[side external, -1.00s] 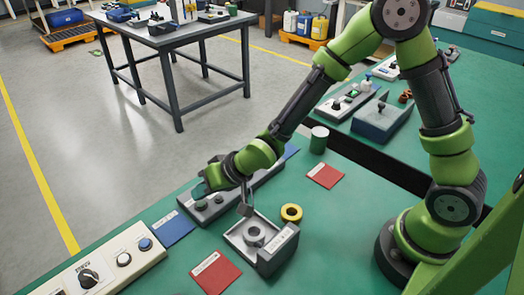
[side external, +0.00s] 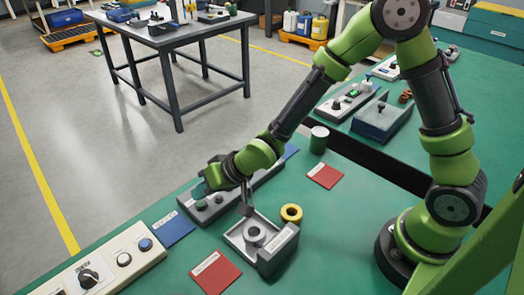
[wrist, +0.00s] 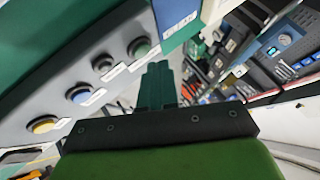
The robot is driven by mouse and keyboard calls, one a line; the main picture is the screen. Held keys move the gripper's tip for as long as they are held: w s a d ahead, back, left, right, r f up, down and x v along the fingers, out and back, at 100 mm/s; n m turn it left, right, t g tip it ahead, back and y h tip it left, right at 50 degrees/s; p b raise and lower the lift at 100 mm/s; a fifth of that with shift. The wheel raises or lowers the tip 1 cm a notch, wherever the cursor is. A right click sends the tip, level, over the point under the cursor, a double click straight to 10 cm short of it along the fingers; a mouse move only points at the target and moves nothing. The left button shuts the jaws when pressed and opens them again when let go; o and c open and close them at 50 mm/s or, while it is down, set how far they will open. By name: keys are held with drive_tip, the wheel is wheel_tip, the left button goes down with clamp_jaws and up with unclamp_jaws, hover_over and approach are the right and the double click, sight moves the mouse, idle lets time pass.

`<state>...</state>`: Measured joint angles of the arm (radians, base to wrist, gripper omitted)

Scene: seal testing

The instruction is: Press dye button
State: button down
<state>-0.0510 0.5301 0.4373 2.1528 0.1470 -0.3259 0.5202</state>
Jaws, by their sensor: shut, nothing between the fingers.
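A long grey button panel (side external: 228,202) lies along the far edge of the green bench. In the wrist view the panel (wrist: 55,65) carries a green button (wrist: 139,47), a dark button (wrist: 103,63), a blue button (wrist: 79,94) and a yellow button (wrist: 43,124). Their labels are too small to read, so I cannot tell which is the dye button. My gripper (wrist: 158,70) is shut and empty, its fingertips beside the green button in the picture. In the side view my gripper (side external: 199,191) is low over the panel; contact cannot be told.
A grey open-topped fixture (side external: 281,247) holding a metal ring stands in front of the panel. A green canister (side external: 319,139) stands behind.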

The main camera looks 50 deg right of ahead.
sight(205, 203)
drive_tip(key=shift+f, duration=0.1)
drive_tip(key=shift+f, duration=0.35)
drive_tip(key=shift+f, duration=0.35)
idle(1.0)
drive_tip(key=shift+r, duration=0.75)
drive_tip(key=shift+r, duration=2.55)
